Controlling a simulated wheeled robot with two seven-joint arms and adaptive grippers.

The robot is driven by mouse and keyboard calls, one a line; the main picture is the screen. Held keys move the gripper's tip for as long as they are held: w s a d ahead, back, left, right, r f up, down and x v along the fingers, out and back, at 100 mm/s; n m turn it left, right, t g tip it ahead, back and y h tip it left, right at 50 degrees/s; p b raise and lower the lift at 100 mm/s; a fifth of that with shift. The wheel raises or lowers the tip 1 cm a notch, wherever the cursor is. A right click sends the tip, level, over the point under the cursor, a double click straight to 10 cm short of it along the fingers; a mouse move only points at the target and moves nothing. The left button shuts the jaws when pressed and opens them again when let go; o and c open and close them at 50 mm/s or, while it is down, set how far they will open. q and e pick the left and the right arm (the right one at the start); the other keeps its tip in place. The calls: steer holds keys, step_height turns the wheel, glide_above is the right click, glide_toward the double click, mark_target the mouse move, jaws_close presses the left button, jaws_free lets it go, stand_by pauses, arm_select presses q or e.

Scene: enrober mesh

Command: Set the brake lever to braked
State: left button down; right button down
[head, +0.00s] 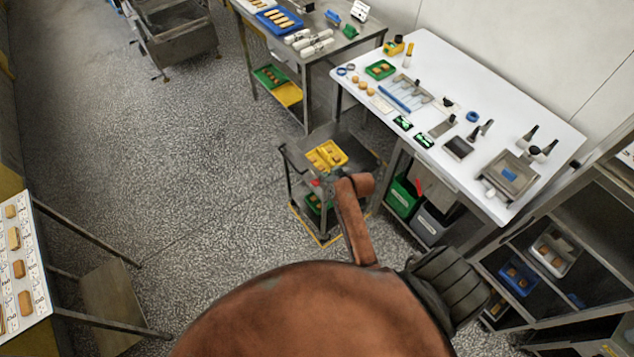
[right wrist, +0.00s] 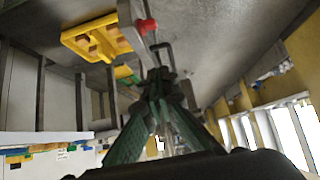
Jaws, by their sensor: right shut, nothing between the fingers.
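A small wheeled cart (head: 288,158) stands on the floor left of the white table, with a yellow tray on top. A red knob (right wrist: 147,26) shows on a grey post of the cart in the right wrist view; it looks like the brake lever's end. In the head view a small red spot (head: 316,183) shows at the cart's near side. My right gripper (right wrist: 159,76) is shut and empty, its tips close below the red knob and apparently apart from it. In the head view my arm hides much of that area. I cannot tell the lever's setting. My left gripper is not in view.
The yellow tray (head: 326,155) holds tan pieces. The white table (head: 440,85) with tools stands right of the cart, green and grey bins beneath it. A rack (head: 565,215) stands at far right. The speckled floor (head: 190,150) left of the cart is clear.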

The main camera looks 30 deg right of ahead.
glide_above(317, 185)
steer(key=w, duration=0.1)
steer(key=f, duration=0.5)
steer(key=shift+w+a+b, duration=0.1)
steer(key=shift+w+b, duration=0.1)
steer(key=shift+b, duration=0.1)
steer(key=shift+s+f, duration=0.2)
steer(key=shift+f, duration=1)
steer(key=shift+s+f, duration=0.55)
steer(key=shift+f, duration=0.25)
